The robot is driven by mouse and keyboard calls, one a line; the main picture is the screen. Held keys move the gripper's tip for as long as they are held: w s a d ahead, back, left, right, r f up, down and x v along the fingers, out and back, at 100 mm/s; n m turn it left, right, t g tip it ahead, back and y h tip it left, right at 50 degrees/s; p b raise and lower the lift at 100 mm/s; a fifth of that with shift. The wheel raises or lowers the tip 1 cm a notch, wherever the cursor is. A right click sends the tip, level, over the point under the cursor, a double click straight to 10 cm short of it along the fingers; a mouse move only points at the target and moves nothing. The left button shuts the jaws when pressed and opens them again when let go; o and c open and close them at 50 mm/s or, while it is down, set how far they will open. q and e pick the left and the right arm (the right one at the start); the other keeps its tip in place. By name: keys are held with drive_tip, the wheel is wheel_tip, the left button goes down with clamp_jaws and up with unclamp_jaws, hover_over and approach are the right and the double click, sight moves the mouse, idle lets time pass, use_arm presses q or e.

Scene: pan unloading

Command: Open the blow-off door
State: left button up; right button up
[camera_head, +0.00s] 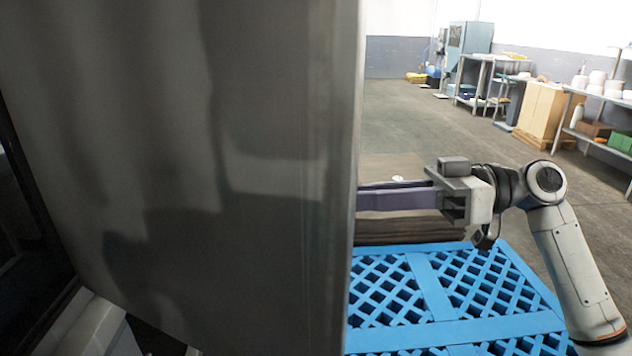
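A large grey metal panel, seemingly the blow-off door (190,130), fills the left and middle of the head view very close to the camera. Its right edge runs almost straight up and down. My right gripper (398,196) comes in from the right, and its long purple-grey fingers point left. The fingertips pass out of sight behind the panel's right edge, so I cannot tell whether they touch the panel. The finger gap is not clear. My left gripper is not in view. No handle or latch shows on the visible face.
A blue lattice pallet (440,335) lies low below my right gripper, with a brown stack (405,231) behind it. The floor (430,125) between is open.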

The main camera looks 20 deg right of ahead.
sight(317, 158)
drive_tip(key=s+d+r+n+g+y, duration=0.1)
drive_tip(key=s+r+n+g+y, duration=0.15)
drive_tip(key=s+r+n, duration=0.45)
drive_tip(key=a, duration=0.3)
drive_tip(key=w+a+r+m+p, duration=0.1)
drive_tip(key=a, duration=0.2)
drive_tip(key=w+a+m, duration=0.1)
drive_tip(key=a, duration=0.3)
drive_tip(key=shift+r+g+h, duration=0.25)
drive_tip(key=shift+r+g, duration=0.1)
drive_tip(key=shift+r, duration=0.05)
clamp_jaws()
drive_tip(key=shift+d, duration=0.15)
